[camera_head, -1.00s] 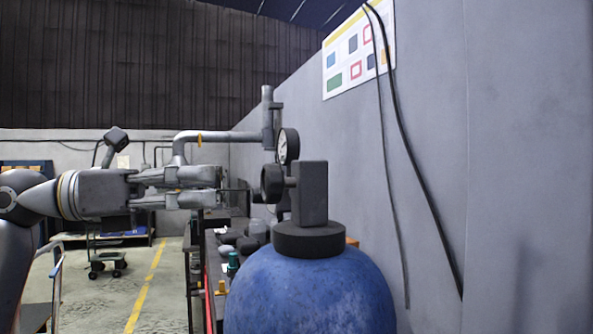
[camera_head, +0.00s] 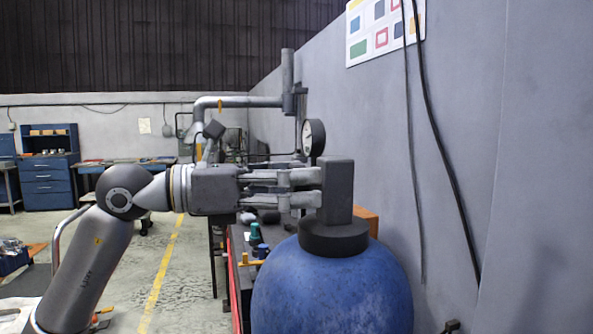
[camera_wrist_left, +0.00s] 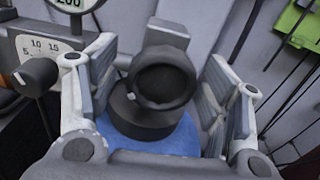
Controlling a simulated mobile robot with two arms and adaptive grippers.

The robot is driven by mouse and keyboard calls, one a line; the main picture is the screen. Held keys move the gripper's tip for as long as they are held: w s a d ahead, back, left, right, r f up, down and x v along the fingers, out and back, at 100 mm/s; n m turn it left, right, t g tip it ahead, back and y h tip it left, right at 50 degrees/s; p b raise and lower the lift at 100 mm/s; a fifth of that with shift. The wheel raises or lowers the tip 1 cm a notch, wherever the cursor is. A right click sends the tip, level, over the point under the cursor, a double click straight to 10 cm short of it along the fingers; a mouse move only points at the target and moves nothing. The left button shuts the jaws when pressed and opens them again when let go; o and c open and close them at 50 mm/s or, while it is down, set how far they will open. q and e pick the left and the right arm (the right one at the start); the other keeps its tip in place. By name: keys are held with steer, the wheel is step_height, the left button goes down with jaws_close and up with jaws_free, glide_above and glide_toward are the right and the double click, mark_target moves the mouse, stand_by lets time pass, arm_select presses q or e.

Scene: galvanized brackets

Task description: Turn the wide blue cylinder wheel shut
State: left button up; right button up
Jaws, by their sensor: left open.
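The wide blue cylinder (camera_head: 330,290) stands upright near the wall, with a dark collar (camera_head: 333,238) and a dark valve block (camera_head: 337,190) on top. Its round dark wheel (camera_wrist_left: 163,80) faces the wrist camera. In the head view the wheel is hidden by my fingers. My left gripper (camera_head: 312,188) is level with the valve block and points right at it. In the left wrist view its open fingers stand left and right of the wheel, with a visible gap on each side. A little of the blue cylinder (camera_wrist_left: 150,143) shows below the collar. My right gripper is not in view.
A round gauge (camera_head: 313,137) and a grey pipe (camera_head: 240,101) stand behind the gripper. A dark bench (camera_head: 236,255) with small items runs behind the cylinder. The wall (camera_head: 480,150) is close on the right, with hanging cables. Floor on the left is open.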

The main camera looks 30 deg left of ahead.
arm_select(q)
steer(key=shift+d, duration=0.1)
steer(key=c, duration=1.1)
steer(key=shift+o, duration=0.2)
